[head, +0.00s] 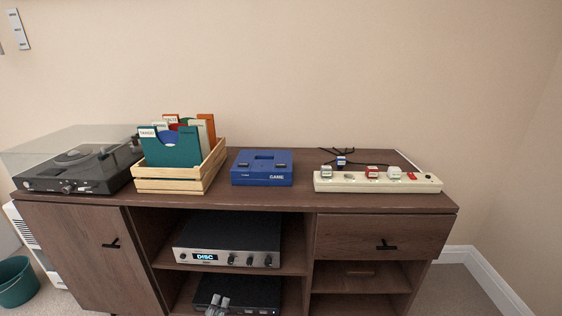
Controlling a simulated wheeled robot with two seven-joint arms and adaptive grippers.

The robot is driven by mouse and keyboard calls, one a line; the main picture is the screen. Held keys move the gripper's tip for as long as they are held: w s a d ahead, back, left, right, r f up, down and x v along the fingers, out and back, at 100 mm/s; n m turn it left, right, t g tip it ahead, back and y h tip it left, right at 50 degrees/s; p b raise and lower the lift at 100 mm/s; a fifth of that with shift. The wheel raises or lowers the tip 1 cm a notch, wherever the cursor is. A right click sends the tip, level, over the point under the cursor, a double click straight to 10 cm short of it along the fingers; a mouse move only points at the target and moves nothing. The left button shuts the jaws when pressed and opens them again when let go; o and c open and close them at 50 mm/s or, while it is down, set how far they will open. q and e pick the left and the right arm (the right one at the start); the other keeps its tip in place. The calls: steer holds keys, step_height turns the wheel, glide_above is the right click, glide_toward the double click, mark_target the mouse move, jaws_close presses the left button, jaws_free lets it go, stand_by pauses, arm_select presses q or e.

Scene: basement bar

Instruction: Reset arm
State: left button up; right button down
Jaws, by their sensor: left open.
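My left gripper (217,303) shows only at the bottom edge of the head view, in front of the lower shelf of the wooden cabinet (385,230). Its fingertips are grey, open and a little apart, with nothing seen between them. The rest of the left arm is below the picture. My right gripper is out of view.
On the cabinet top stand a turntable (78,172), a wooden crate (165,185) of record sleeves, a blue game box (262,168) and a power strip (335,186) with plugs. An amplifier (228,240) sits on the shelf. A green bin (15,283) stands left.

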arm_select(q)
steer(key=s+a+f+n+g+y+p, duration=0.1)
steer(key=s+a+f+n+g+p, duration=0.35)
steer(key=s+f+p, duration=0.3)
steer(key=s+a+f+n+g+p, duration=0.45)
steer(key=s+f+p, duration=0.2)
steer(key=f, duration=0.25)
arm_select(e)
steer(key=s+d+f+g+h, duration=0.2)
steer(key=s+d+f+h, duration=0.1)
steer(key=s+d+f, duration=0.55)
arm_select(q)
steer(key=s+a+f+n+g+p, duration=0.1)
steer(key=s+n+p, duration=0.4)
steer(key=s, duration=0.8)
steer(key=s+a+f+n+g+p, duration=0.1)
steer(key=s+n+g+p, duration=0.3)
steer(key=s+p, duration=0.7)
steer(key=shift+s+a+n+g, duration=0.4)
steer(key=shift+s+a+n, duration=0.55)
steer(key=shift+s, duration=0.3)
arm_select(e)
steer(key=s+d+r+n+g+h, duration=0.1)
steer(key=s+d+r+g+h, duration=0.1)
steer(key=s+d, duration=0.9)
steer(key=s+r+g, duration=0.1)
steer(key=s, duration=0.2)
